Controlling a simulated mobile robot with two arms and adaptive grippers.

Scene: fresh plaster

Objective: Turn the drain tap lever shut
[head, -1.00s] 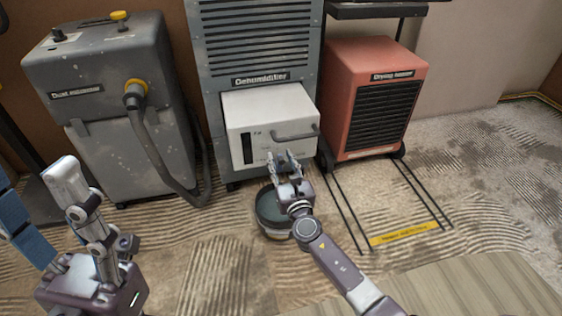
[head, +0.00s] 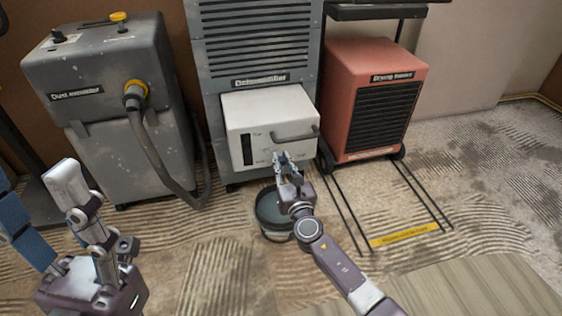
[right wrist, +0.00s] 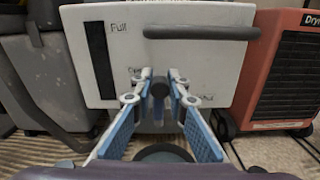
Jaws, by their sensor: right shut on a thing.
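The drain tap shows as a dark round end (right wrist: 159,90) low on the white tank front (right wrist: 190,70) in the right wrist view. My right gripper (right wrist: 160,82) is shut on it, with a blue-padded finger on either side. In the head view the right gripper (head: 283,158) is at the lower edge of the white tank, below its bar handle. The fingers hide most of the tap there, and I cannot tell the lever's angle. My left gripper (head: 36,186) is raised at the left with its fingers apart and empty, away from the tank.
A dark round bucket (head: 268,210) stands on the floor below the tank. The grey dehumidifier (head: 255,45) surrounds the tank. A red drying heater (head: 345,95) stands right of it, a grey dust extractor with a hose (head: 100,100) left. Yellow-marked floor lines lie before the heater.

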